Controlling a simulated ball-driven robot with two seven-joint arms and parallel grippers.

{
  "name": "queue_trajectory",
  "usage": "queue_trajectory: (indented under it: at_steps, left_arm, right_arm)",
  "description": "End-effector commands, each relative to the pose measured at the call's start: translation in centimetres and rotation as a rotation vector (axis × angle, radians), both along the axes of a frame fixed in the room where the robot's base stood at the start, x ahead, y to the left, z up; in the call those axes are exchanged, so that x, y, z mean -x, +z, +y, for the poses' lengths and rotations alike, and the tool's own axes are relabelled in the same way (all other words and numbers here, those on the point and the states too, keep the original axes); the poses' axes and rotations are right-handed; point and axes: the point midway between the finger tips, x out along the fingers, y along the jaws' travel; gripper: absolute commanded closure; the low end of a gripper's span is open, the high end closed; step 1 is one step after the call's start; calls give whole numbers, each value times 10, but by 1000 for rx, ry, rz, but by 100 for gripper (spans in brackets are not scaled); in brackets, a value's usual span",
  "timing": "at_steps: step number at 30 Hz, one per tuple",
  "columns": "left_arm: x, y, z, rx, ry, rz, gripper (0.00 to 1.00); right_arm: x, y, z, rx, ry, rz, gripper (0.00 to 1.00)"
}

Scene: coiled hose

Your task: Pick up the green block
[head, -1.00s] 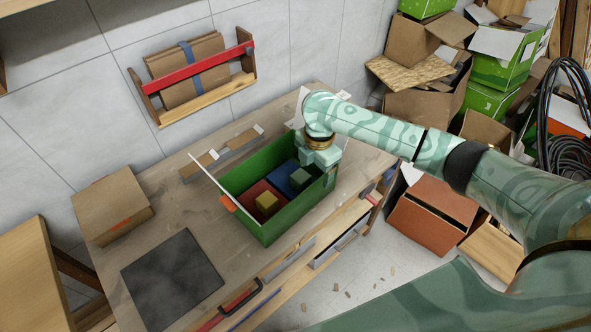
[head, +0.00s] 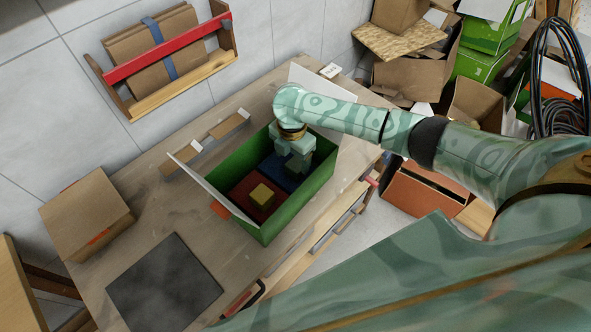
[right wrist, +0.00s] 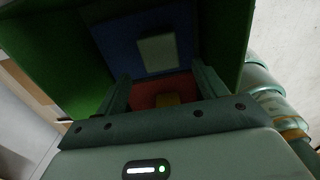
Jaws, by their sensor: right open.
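The green block (right wrist: 157,50) sits on a blue section (right wrist: 125,45) inside the green box, ahead of the open fingers in the right wrist view. In the head view my right gripper (head: 298,158) points down into the box over the blue side and largely hides the block. My right gripper is open, with its two fingers (right wrist: 163,90) apart and nothing between them that I can see held. A yellow block (head: 262,195) sits on the red section (head: 244,192) beside the blue one. My left gripper is not in view.
The green box (head: 290,215) has raised walls and open white flaps (head: 205,183) around my gripper. On the wooden table stand a cardboard box (head: 88,213) and a dark square mat (head: 165,283). Cardboard boxes and a coiled black hose (head: 553,75) are at the right.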

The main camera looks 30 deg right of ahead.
Motion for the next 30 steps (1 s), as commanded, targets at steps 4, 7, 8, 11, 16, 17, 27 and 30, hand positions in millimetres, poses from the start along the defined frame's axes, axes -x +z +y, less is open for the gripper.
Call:
queue_trajectory:
  at_steps: [4,7,8,11,16,17,27,30]
  left_arm:
    - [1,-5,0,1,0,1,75]
    - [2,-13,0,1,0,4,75]
    - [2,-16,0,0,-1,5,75]
    - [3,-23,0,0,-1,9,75]
    - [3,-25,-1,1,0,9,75]
    - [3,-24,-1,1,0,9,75]
    - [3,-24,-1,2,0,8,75]
    - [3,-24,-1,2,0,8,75]
  right_arm:
    - [0,-10,-2,-1,0,0,29]
    - [-2,-25,-6,2,-2,1,29]
    - [-2,-30,-8,1,-1,2,29]
    - [-3,-48,-9,0,0,2,29]
    - [-3,-54,-9,1,0,-1,29]
    - [-3,-54,-9,1,0,-1,29]
    - [-3,-53,-9,1,0,-1,78]
    - [-3,-53,-9,1,0,-1,78]
